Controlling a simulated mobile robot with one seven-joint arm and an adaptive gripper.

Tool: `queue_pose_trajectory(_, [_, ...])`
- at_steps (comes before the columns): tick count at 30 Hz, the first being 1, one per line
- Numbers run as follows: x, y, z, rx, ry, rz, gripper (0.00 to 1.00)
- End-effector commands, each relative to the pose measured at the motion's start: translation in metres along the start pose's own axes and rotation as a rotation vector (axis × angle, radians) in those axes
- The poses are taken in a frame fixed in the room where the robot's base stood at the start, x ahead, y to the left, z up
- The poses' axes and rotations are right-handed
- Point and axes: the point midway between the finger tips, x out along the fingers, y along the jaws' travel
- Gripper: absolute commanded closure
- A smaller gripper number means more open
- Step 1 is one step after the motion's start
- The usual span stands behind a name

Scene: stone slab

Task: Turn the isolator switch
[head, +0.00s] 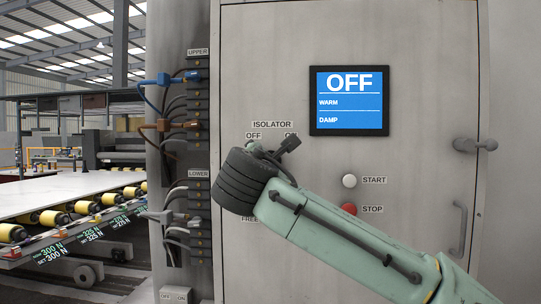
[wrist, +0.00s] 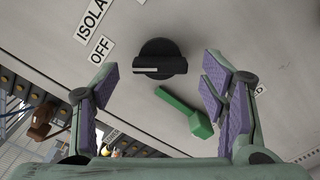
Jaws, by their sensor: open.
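The isolator switch is a black round knob (wrist: 165,47) with a white mark on its bar. It sits on the grey panel in the wrist view, and the mark lies on the side toward the OFF label (wrist: 101,49). My gripper (wrist: 160,76) is open, with one purple-padded finger on each side of the knob in the picture. I see no contact with it. A green lever (wrist: 187,112) with a block end shows below the knob, between the fingers.
The screen (head: 349,101) reads OFF, WARM, DAMP. A white START button (head: 349,181) and a red STOP button (head: 348,210) lie right of the knob area. Connectors and cables (head: 178,125) run down the left; a door handle (head: 461,222) stands out at right.

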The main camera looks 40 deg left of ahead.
Motion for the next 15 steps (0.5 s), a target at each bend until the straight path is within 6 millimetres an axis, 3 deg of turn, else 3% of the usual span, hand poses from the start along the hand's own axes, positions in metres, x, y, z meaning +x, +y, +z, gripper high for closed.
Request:
queue_pose_trajectory(6, [0.028, 0.001, 0.001, 0.001, 0.000, -0.001, 0.34])
queue_pose_trajectory(15, [0.034, 0.000, -0.001, 0.001, 0.001, 0.001, 0.34])
